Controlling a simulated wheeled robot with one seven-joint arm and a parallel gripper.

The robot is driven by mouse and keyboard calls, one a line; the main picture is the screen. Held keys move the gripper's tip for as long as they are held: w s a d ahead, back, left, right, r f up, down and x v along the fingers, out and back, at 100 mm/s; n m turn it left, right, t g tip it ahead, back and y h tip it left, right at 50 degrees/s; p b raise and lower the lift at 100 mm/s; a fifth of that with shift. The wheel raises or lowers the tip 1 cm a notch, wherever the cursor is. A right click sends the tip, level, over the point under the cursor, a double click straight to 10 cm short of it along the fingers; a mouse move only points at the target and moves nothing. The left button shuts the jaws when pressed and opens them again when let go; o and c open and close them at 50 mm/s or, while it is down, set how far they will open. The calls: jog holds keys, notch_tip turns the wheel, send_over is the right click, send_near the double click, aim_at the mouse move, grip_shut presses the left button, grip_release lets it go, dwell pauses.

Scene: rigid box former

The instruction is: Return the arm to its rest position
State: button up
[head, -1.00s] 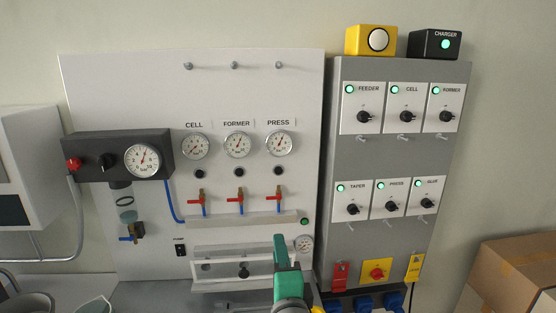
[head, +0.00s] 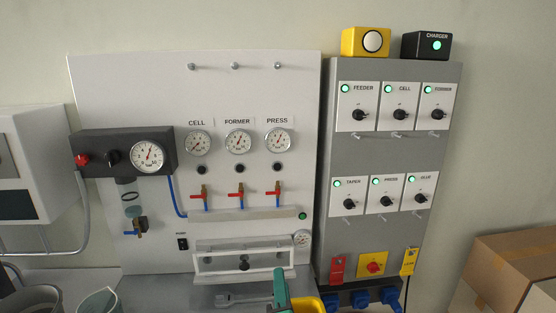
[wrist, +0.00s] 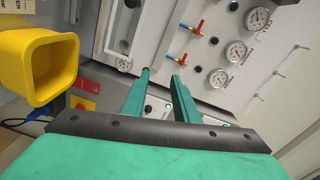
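My arm's green end shows at the bottom of the head view (head: 281,290), low in front of the white panel. In the wrist view my gripper (wrist: 160,80) has two green fingers reaching forward with a clear gap between them. Nothing is held between them. The fingertips point at the lower part of the white panel (wrist: 205,65), and no contact is visible.
The white gauge panel (head: 100,100) and the grey switch cabinet (head: 395,155) stand ahead. Cardboard boxes (head: 510,260) are at the right. A wrench (head: 240,299) lies on the ledge below the panel.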

jog(key=s+d+f+n+g+h, duration=0.1)
jog(key=s+f+n, duration=0.3)
jog(key=s+f, duration=0.5)
jog(key=s+d+f+n, duration=0.1)
jog(key=s+f+n, duration=0.3)
jog(key=s+f, duration=0.6)
jog(key=s+a+f+n, duration=0.1)
jog(key=s+f+n, duration=0.2)
jog(key=s, duration=0.7)
jog(key=s+a+f+n+g, duration=0.1)
jog(key=s+a+f+n, duration=0.1)
jog(key=s, duration=0.8)
jog(key=shift+s+f+n, duration=0.4)
jog(key=shift+f+n, duration=0.3)
